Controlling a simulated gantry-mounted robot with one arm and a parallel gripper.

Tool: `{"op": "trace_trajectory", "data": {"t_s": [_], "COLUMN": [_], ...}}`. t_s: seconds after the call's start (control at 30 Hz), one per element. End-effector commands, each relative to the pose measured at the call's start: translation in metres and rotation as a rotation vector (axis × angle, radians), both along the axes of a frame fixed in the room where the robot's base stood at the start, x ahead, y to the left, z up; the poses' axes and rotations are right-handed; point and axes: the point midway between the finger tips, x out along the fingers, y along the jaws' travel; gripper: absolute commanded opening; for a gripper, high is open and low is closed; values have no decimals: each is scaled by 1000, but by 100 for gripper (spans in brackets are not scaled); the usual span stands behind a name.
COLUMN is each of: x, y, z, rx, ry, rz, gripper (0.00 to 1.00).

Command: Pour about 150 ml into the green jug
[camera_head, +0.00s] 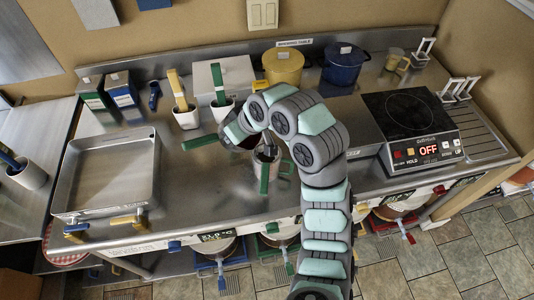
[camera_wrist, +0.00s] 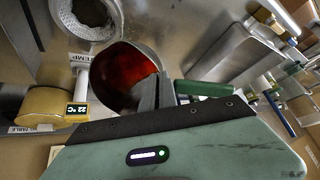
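My gripper (camera_head: 240,132) is over the middle of the steel table. It appears shut on a dark pan (camera_head: 247,142), whose green handle (camera_head: 200,142) sticks out to the left. In the wrist view the pan (camera_wrist: 122,72) shows dark red liquid inside, and its green handle (camera_wrist: 205,88) lies to the right of the finger. A steel jug (camera_head: 267,157) with a green handle (camera_head: 265,178) stands just right of and below the pan, partly hidden by my arm. An open round vessel (camera_wrist: 85,12), probably this jug, is beside the pan's rim in the wrist view. Its fill cannot be told.
A steel tray (camera_head: 72,180) is at the left. Two white pots with a yellow (camera_head: 177,90) and a green (camera_head: 217,84) handle, a yellow pot (camera_head: 284,68) and a blue pot (camera_head: 343,65) stand behind. A hob (camera_head: 408,112) reading OFF is at the right.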

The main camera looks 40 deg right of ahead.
Motion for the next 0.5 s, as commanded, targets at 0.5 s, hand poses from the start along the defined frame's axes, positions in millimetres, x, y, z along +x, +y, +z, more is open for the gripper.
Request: {"op": "trace_trajectory", "data": {"t_s": [0.5], "x": [-13], "y": [-4], "z": [9], "rx": [11], "ry": [-57], "rz": [1], "gripper": [0]}}
